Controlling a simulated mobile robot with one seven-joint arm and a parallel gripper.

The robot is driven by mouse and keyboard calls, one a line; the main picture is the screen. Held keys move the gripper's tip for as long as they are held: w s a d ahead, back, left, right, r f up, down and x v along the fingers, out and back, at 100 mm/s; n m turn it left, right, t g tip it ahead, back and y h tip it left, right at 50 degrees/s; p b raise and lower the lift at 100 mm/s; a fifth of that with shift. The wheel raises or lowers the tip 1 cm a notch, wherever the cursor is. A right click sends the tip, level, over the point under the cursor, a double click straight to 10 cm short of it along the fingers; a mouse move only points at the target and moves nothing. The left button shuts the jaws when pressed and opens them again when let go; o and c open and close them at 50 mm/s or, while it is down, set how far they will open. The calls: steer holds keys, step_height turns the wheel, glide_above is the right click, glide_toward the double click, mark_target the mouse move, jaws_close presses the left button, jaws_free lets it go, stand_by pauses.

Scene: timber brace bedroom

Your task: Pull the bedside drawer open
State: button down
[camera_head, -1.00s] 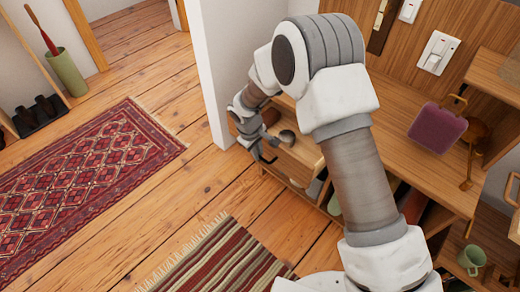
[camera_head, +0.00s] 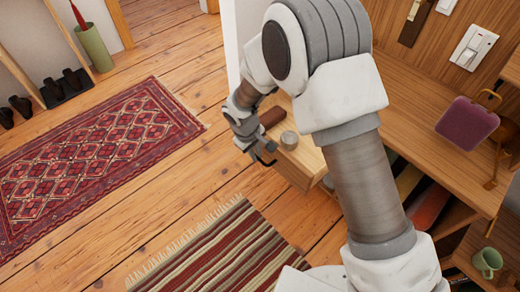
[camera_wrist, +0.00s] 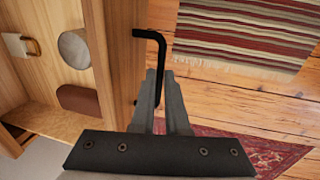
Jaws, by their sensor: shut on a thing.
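The bedside unit (camera_head: 300,165) is light wood and stands left of the long desk, partly hidden behind my arm. In the wrist view its front panel (camera_wrist: 124,60) carries a black bar handle (camera_wrist: 152,35). My gripper (camera_wrist: 163,88) has its two grey fingers closed around the handle, with the bar running down between them. In the head view my gripper (camera_head: 263,153) is at the unit's front left, small and partly hidden by my wrist. How far the drawer stands out is hard to tell.
A grey round pot (camera_head: 289,140) and a brown case (camera_head: 272,117) lie on the wood behind the front panel. The desk (camera_head: 425,140) stands right. A striped rug (camera_head: 225,255) and a red patterned rug (camera_head: 95,155) lie on open floor.

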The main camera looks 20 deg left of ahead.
stand_by(0.3)
steer(key=c, duration=0.9)
jaws_free()
steer(key=s+r+p, duration=0.1)
steer(key=r, duration=0.4)
steer(key=s+a+r+p, duration=0.1)
steer(key=r+p, duration=0.1)
steer(key=r, duration=0.4)
steer(key=s+r+p, duration=0.1)
steer(key=r+p, duration=0.1)
steer(key=r, duration=0.4)
steer(key=shift+s+a, duration=0.15)
